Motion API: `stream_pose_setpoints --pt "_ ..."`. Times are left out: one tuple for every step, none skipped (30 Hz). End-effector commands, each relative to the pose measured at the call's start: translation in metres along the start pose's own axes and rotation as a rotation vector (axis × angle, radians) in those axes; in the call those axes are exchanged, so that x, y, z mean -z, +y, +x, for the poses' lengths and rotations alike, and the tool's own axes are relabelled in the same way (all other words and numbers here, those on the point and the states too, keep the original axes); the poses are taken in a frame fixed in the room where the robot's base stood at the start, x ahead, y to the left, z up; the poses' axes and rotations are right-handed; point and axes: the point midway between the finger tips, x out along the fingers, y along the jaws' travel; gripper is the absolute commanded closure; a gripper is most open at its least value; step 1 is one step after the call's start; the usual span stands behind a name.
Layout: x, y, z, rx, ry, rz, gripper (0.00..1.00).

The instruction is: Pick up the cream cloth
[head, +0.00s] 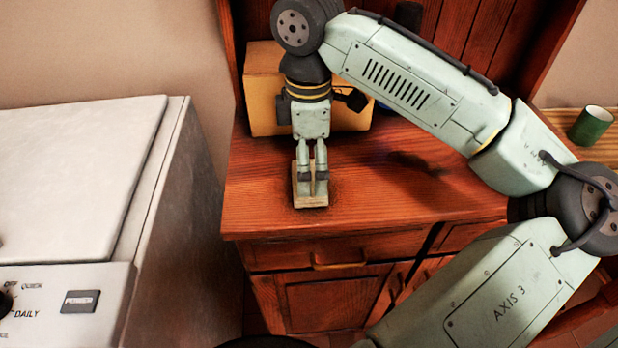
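The cream cloth (311,201) is a small, folded-looking, block-like piece near the front edge of the red-brown wooden cabinet top. My gripper (313,178) points straight down over it, with its fingertips at the cloth. The two fingers stand a little apart, and part of the cloth seems to show between them. The fingers hide much of the cloth. I cannot tell whether they grip it or only stand around it. The cloth appears to be at the cabinet top, with a dark shadow around it.
A yellow-tan box (263,90) stands right behind my gripper on the cabinet top (400,200). A dark bottle-like object (408,14) is behind my arm. A green cup (590,125) stands on a surface at the right. A white appliance (70,190) fills the left.

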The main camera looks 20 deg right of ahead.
Motion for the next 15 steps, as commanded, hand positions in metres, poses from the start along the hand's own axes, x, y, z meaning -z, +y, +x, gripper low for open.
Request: stream_pose_setpoints --pt "-0.002 -0.002 0.006 0.003 -0.003 0.001 0.0" --pt "-0.002 -0.002 0.011 0.003 -0.002 0.002 0.0" --pt "-0.002 -0.002 0.017 0.001 -0.001 0.001 0.0" --pt "-0.001 -0.002 0.021 0.001 -0.001 0.001 0.0" --pt "-0.001 -0.002 0.025 0.001 -0.001 0.0 0.0" --pt "-0.001 -0.002 0.028 0.0 0.0 -0.001 0.0" --pt "-0.001 -0.002 0.03 0.0 0.001 -0.001 0.0" --pt "-0.001 -0.002 0.031 0.0 0.001 -0.001 0.0" --pt "-0.001 -0.001 0.033 0.0 0.001 -0.001 0.0" --pt "0.0 -0.001 0.033 0.0 0.001 -0.001 0.0" --pt "0.0 -0.001 0.033 -0.001 0.001 -0.001 0.0" --pt "0.0 -0.001 0.033 -0.001 0.001 -0.001 0.0" --pt "0.0 -0.001 0.033 -0.001 0.001 -0.001 0.0" --pt "0.0 -0.001 0.033 -0.001 0.001 -0.001 0.0" --pt "0.0 -0.001 0.033 -0.001 0.001 -0.001 0.01"
